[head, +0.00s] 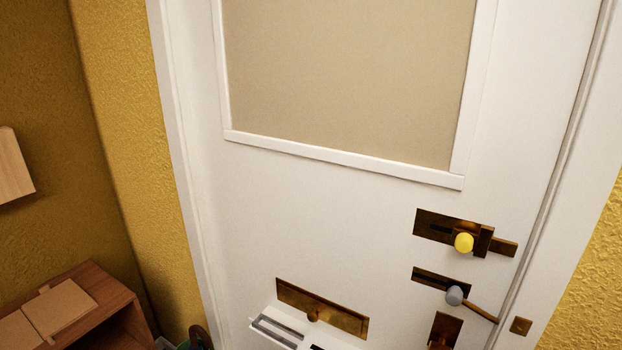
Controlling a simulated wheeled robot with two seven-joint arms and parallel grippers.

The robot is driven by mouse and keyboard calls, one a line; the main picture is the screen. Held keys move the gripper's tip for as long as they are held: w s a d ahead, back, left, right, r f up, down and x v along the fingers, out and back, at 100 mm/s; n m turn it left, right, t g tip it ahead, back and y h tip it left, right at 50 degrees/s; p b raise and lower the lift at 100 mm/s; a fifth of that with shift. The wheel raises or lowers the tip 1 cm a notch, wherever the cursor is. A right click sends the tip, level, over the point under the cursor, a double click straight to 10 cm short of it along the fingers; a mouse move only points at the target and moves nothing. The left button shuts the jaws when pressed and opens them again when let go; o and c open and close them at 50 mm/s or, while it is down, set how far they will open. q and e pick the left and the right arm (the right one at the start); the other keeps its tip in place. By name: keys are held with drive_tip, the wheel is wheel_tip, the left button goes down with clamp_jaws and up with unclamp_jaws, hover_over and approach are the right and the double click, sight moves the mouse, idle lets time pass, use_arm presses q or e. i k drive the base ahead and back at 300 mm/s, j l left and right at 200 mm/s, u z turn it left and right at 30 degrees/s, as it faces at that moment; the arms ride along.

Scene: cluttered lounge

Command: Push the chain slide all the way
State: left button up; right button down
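The chain slide is on the right side of the white door (310,215). It has a narrow dark brass track (428,275) with a grey round knob (454,295) at its right part. A thin brass bar or chain (482,312) runs from the knob down and right toward the door's edge. A small square brass plate (521,326) sits on the frame beyond it. Neither of my grippers can be made out in the head view, and nothing touches the knob.
Above the slide is a brass bolt (432,224) with a yellow knob (464,243). Below are another brass fitting (444,331) and a wide brass plate (345,318). A white slotted piece (283,329), unclear what, shows below. A wooden cabinet (105,288) stands lower left.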

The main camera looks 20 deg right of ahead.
sight(456, 293)
drive_tip(key=z, duration=1.25)
